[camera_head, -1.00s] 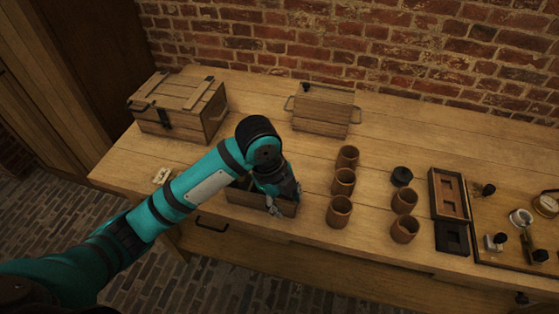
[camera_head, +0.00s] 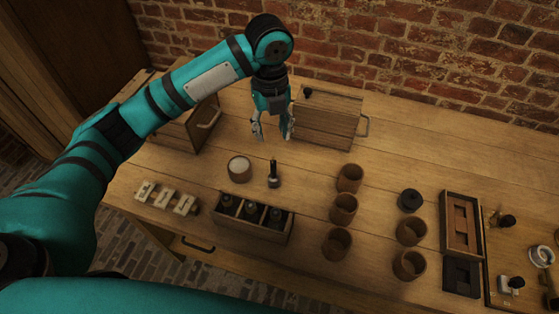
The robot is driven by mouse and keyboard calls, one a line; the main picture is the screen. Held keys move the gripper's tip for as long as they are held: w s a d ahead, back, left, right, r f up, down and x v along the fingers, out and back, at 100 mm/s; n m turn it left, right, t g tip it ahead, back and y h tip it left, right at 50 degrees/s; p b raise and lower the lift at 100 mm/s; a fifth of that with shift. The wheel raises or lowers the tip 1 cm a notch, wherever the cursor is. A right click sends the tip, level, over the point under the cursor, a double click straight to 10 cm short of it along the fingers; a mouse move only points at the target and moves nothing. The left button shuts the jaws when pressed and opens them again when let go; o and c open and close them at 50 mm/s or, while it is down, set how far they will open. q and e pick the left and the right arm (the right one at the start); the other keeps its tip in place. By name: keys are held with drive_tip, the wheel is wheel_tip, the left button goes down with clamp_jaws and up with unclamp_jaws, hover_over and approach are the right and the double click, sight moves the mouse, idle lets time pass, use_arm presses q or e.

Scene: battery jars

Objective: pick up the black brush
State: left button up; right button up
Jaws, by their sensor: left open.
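A small dark upright object (camera_head: 273,174), black with a lighter foot, stands on the bench and may be the black brush; it is too small to tell for sure. My left gripper (camera_head: 273,132) hangs above and behind it in the picture, fingers spread and empty, apart from it. My left arm comes in from the left and hides part of the crate at the back left. My right gripper does not show.
A round jar with white contents (camera_head: 239,169) stands just left of the dark object. In front is a wooden tray (camera_head: 262,231) with dark bottles. Brown cups (camera_head: 343,209) stand right; a wooden box (camera_head: 327,122) is behind.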

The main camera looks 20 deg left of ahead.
sight(273, 161)
use_arm(q)
drive_tip(key=shift+w+f, duration=0.3)
drive_tip(key=shift+f, duration=0.3)
drive_tip(key=f, duration=0.2)
drive_tip(key=f+p, duration=0.1)
drive_tip(key=f, duration=0.1)
drive_tip(key=s+f+p, duration=0.1)
drive_tip(key=f, duration=0.4)
drive_tip(key=shift+w+f, duration=0.2)
drive_tip(key=shift+f, duration=0.6)
drive_tip(key=shift+f+p, duration=0.3)
drive_tip(key=shift+p, duration=0.1)
wheel_tip(273, 161, down, 4)
drive_tip(key=shift+w+r+p, duration=0.1)
drive_tip(key=shift+r+p, duration=0.05)
drive_tip(key=shift+p, duration=0.4)
drive_tip(key=shift+f, duration=0.35)
clamp_jaws()
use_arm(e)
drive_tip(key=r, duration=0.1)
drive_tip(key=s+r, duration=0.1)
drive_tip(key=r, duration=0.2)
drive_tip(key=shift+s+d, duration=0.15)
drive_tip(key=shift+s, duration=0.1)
